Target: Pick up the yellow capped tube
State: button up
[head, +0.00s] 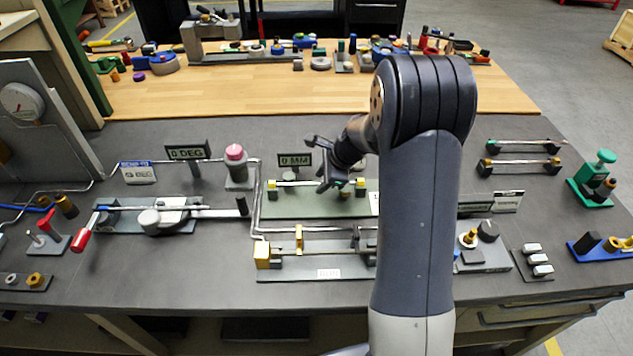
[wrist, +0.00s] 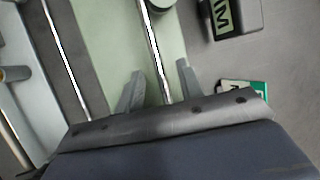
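Two rods with yellow ends show in the head view. One thin pale rod with yellow end pieces (head: 297,183) runs along a green plate (head: 320,207) in the middle of the bench. The other, a thin tube with yellow-orange ends (head: 521,163), lies on a dark holder at the right. My gripper (head: 318,162) is above the green plate, left of my arm. In the wrist view my gripper (wrist: 158,82) is open, and a shiny rod (wrist: 157,50) over the green plate runs between its fingers in the picture. I cannot tell the height gap. Nothing is seen gripped.
A "0 MM" sign (head: 294,160) stands just behind the plate, close to my gripper. A pink-topped post (head: 236,165) stands to the left. A green-ended tube (head: 526,143) lies behind the right yellow-ended one. A yellow-block rail fixture (head: 310,250) lies in front. Bare grey bench surrounds the right-hand tubes.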

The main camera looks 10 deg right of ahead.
jog(key=shift+f, duration=0.15)
grip_shut()
dwell(0.4)
